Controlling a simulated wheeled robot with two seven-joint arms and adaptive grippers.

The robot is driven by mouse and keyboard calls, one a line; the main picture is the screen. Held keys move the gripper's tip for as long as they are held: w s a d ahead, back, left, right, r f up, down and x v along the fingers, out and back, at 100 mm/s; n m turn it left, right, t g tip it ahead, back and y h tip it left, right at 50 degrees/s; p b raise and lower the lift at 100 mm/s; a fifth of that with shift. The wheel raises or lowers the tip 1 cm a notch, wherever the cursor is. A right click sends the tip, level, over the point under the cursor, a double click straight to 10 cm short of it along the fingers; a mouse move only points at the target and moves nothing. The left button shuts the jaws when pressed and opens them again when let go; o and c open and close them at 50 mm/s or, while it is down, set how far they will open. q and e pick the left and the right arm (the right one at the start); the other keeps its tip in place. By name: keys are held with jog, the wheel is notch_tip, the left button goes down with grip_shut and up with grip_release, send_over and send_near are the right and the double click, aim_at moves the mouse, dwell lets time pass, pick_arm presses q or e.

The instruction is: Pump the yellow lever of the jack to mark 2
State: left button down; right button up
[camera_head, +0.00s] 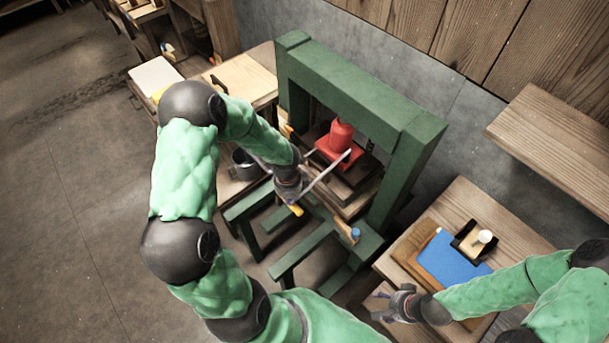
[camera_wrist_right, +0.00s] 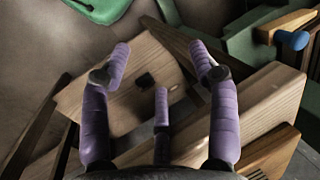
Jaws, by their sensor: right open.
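The red jack (camera_head: 340,143) stands on dark plates inside the green press frame (camera_head: 362,98) in the head view. Its pale lever (camera_head: 328,170) slants down to the left from the jack to a yellow end (camera_head: 296,210). My left gripper (camera_head: 289,192) is at the lower part of the lever, just above the yellow end. Its fingers are small and partly hidden, so I cannot tell whether they close on the lever. My right gripper (camera_head: 382,303) is open and empty near the right bench; its spread purple fingers show in the right wrist view (camera_wrist_right: 163,75). I cannot read any marks.
A wooden bench (camera_head: 462,200) on the right bears a blue sheet (camera_head: 452,260) and a black holder with a pale peg (camera_head: 476,240). A wooden shelf (camera_head: 550,140) juts from the wall. A blue-tipped wooden handle (camera_head: 352,234) sits at the frame's front. Floor at left is clear.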

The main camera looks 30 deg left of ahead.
pick_arm(q)
jog(key=shift+w+d+f, duration=0.1)
jog(key=shift+w+f, duration=0.2)
jog(key=shift+r+p, duration=0.2)
jog(key=shift+p, duration=0.1)
notch_tip(320, 180, up, 14)
jog(key=p, duration=1.2)
jog(key=shift+r, duration=0.15)
pick_arm(e)
notch_tip(320, 180, up, 12)
jog(key=w, duration=0.1)
jog(key=shift+d, duration=0.1)
